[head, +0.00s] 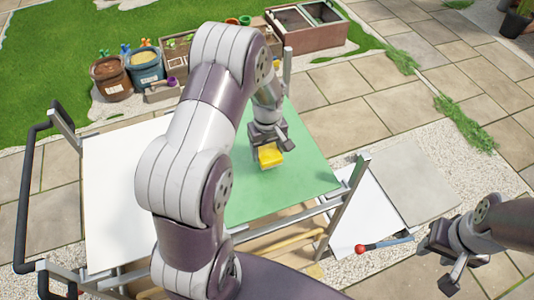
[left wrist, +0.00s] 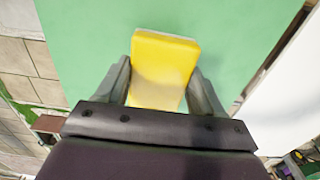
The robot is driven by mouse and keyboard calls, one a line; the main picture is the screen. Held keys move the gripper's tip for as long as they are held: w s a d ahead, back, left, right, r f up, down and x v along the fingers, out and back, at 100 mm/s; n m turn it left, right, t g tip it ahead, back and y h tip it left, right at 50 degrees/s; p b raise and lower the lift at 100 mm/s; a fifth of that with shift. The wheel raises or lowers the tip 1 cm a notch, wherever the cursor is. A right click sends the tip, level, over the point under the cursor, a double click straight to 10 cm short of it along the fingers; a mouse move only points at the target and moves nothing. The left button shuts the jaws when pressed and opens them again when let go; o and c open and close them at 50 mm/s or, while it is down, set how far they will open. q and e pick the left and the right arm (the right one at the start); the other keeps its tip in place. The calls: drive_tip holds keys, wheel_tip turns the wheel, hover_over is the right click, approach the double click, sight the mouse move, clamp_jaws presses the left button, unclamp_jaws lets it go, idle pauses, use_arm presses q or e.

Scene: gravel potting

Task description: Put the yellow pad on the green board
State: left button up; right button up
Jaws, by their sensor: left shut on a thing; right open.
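The yellow pad (head: 270,156) is held between the fingers of my left gripper (head: 267,150), over the green board (head: 290,185). In the left wrist view the pad (left wrist: 163,65) sits between the two fingers of the left gripper (left wrist: 165,90), with the green board (left wrist: 100,30) behind it. I cannot tell whether the pad touches the board. My right gripper (head: 442,262) is open and empty at the lower right, away from the board. My left arm hides part of the board's left side.
A white panel (head: 115,190) lies left of the green board on the cart. A lower white surface (head: 365,215) is at the right, with a red-tipped tool (head: 384,244) near it. Pots (head: 110,77) and wooden boxes (head: 308,27) stand beyond the cart.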

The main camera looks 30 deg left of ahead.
sight(267, 158)
use_arm(q)
wheel_tip(267, 158, down, 4)
drive_tip(key=shift+r+p, duration=0.15)
drive_tip(key=shift+p, duration=0.55)
drive_tip(key=shift+w+a+f, duration=0.1)
drive_tip(key=shift+f, duration=0.15)
drive_tip(key=shift+f, duration=0.1)
drive_tip(key=o, duration=1)
